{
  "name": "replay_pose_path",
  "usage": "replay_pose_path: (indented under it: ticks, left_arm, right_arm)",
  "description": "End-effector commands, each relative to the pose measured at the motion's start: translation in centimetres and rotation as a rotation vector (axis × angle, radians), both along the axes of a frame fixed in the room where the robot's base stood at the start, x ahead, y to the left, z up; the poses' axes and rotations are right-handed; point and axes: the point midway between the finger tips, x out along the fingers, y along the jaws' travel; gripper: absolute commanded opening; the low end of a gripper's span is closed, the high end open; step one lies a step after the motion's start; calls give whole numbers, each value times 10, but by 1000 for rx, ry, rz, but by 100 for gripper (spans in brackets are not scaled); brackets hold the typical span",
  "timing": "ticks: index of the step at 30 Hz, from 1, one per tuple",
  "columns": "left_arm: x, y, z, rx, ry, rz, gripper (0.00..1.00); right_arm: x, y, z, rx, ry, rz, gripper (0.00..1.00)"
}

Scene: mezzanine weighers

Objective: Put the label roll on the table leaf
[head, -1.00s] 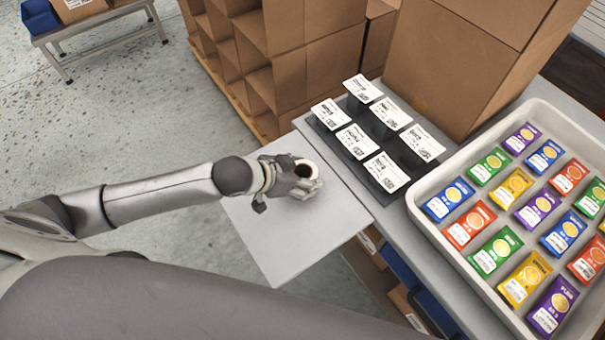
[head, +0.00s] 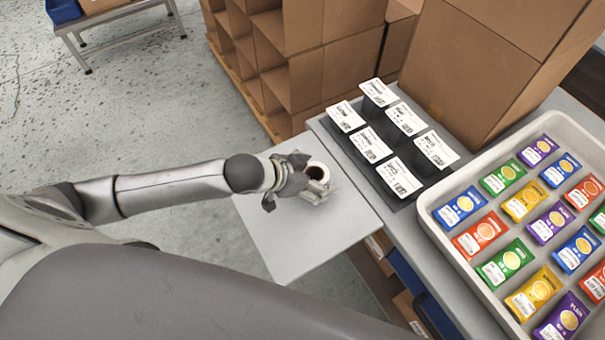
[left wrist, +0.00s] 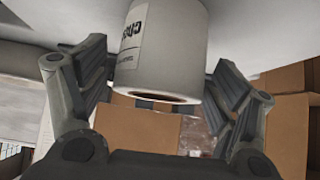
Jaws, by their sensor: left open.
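The label roll (head: 318,171) is a white roll with a dark round core. It stands upright on the grey table leaf (head: 290,240), near the leaf's back edge. My left gripper (head: 304,178) is at the roll, with its fingers on either side of it. In the left wrist view, which appears upside down, the roll (left wrist: 165,45) sits between the two spread fingers (left wrist: 160,85), with a printed label on its side. The fingers look open around it, and its far side is hidden. My right gripper is not in view.
A black holder with several white label cards (head: 404,119) stands on the bench right of the leaf. A pale tray (head: 440,222) of colourful packets lies farther right. Cardboard boxes (head: 480,60) and brown shelving (head: 300,50) stand behind. The front of the leaf is clear.

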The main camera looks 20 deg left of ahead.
Motion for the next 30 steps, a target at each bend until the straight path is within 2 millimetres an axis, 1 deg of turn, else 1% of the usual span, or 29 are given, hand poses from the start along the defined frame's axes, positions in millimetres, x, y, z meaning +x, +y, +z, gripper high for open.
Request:
replay_pose_path:
  ticks: [5, 12, 15, 18, 24, 30]
  left_arm:
    - [-15, 11, 16, 3, 0, -2, 84]
    - [-44, 32, 50, 5, 2, 0, 84]
    - [-54, 37, 63, 5, 1, -2, 84]
    - [-60, 43, 71, 4, 1, 0, 84]
    - [-68, 47, 81, 1, 2, -1, 84]
    - [-69, 47, 82, 0, 1, -1, 84]
  right_arm:
    - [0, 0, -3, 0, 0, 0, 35]
    - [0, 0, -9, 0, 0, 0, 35]
    - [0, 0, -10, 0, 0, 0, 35]
    - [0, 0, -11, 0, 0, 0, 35]
    - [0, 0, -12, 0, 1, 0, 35]
    - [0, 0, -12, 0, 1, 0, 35]
